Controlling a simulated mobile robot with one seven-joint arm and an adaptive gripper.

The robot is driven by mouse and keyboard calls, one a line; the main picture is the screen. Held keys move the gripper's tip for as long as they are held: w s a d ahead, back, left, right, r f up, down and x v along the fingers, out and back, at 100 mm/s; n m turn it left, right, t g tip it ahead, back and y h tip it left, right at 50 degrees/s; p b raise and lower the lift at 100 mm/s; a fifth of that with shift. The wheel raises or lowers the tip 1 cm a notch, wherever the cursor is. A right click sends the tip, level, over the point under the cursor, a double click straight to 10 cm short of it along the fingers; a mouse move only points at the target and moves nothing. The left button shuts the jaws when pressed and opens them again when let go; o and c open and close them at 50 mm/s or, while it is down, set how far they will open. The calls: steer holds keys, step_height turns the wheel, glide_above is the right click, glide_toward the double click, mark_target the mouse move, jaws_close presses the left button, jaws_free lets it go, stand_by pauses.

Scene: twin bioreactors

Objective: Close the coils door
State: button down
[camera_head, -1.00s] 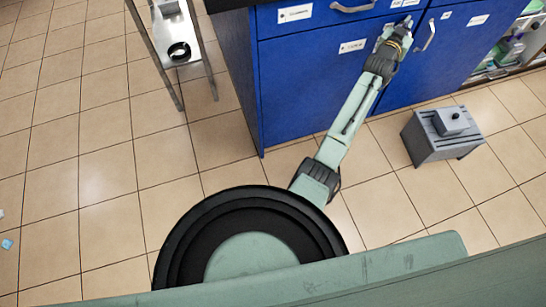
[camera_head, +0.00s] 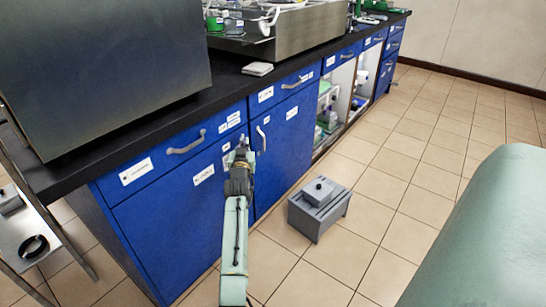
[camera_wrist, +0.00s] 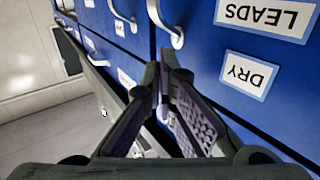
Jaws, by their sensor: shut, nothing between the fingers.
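A row of blue cabinet doors runs under the bench. A left blue door (camera_head: 165,225) and a right blue door (camera_head: 292,150) with a pale handle (camera_head: 261,138) flank my gripper (camera_head: 241,147). The labels are too small to read in the head view, so I cannot tell which door is the coils door. In the wrist view my gripper (camera_wrist: 168,66) is shut and empty, its fingertips close to the blue fronts. A pale handle (camera_wrist: 165,22) is just beyond them. Labels reading LEADS (camera_wrist: 266,15) and DRY (camera_wrist: 248,75) appear upside down.
A grey box-like stool (camera_head: 318,207) stands on the tiled floor right of my arm. Open shelves (camera_head: 330,108) with bottles lie farther along the bench. A metal rack (camera_head: 25,235) stands at the left.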

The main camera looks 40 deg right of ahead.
steer(key=s+d, duration=0.2)
steer(key=s, duration=0.9)
steer(key=shift+b, duration=0.4)
steer(key=shift+s+f, duration=0.1)
steer(key=shift+f, duration=0.05)
